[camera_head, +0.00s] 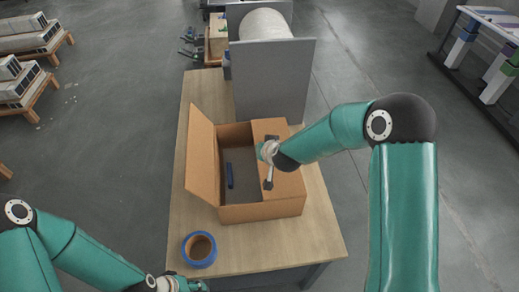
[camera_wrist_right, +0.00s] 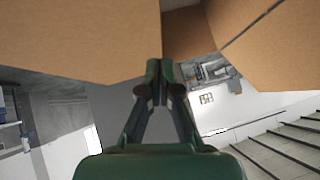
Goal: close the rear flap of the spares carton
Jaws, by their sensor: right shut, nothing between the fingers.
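The open brown spares carton (camera_head: 262,212) stands on the wooden table. One flap (camera_head: 202,158) stands up and leans outward on its left side. Another flap (camera_head: 287,180) lies flat over the right part of the opening. I cannot tell for sure which is the rear flap. My right gripper (camera_head: 261,151) is over the inner edge of the flat flap; contact is unclear. In the right wrist view its fingers (camera_wrist_right: 160,72) are shut and empty, close to cardboard (camera_wrist_right: 75,35). My left gripper (camera_head: 187,285) is at the bottom edge, its fingers too small to judge.
A blue object (camera_head: 229,175) lies inside the carton. A grey panel (camera_head: 270,80) stands upright behind the carton, with a pale cylinder (camera_head: 265,24) beyond. The table (camera_head: 320,235) is clear at front right.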

